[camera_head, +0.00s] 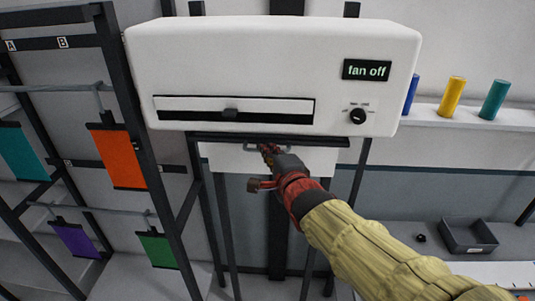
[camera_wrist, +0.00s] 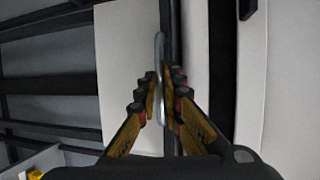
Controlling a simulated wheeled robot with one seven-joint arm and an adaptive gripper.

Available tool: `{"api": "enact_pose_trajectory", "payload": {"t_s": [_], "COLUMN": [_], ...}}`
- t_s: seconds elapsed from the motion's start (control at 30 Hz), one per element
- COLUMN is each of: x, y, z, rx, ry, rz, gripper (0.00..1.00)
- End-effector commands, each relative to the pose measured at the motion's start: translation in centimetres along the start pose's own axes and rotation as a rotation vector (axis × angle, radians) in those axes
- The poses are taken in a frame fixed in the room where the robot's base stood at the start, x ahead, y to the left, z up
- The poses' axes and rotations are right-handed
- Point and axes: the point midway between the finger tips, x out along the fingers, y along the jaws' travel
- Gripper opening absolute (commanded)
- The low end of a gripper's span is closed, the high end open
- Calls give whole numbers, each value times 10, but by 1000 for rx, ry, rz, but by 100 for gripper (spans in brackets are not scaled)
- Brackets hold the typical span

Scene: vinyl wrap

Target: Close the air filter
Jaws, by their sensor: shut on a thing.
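The white wall unit (camera_head: 270,60) shows a "fan off" display (camera_head: 366,70). A white panel (camera_head: 222,158), seemingly the air filter, shows below its lower front edge under a dark strip (camera_head: 325,141). How far it stands open I cannot tell. A grey metal handle (camera_head: 250,148) is on this panel. My gripper (camera_head: 268,150) is at the handle, its fingers closed around it. In the wrist view my gripper (camera_wrist: 163,85) has its fingertips on both sides of the handle (camera_wrist: 160,50), with the white panel (camera_wrist: 128,65) beside it. The fingers partly hide the handle.
A dark rack with coloured sheets, one orange (camera_head: 118,158), stands at left. Coloured rolls (camera_head: 452,97) stand on the right shelf. A dark tray (camera_head: 468,237) lies lower right.

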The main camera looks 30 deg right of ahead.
Motion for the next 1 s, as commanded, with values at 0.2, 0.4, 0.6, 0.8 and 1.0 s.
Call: {"api": "enact_pose_trajectory", "payload": {"t_s": [0.2, 0.4, 0.6, 0.8, 1.0], "x": [1, 1, 0, -3, -31], "y": [0, 0, 1, 1, -1], "z": [-1, -1, 0, 0, 0], "rx": [1, 0, 0, 0, -1], "ry": [2, 1, 1, 1, 1], "rz": [0, 1, 2, 2, -3], "gripper": [0, 16, 16, 16, 16]}}
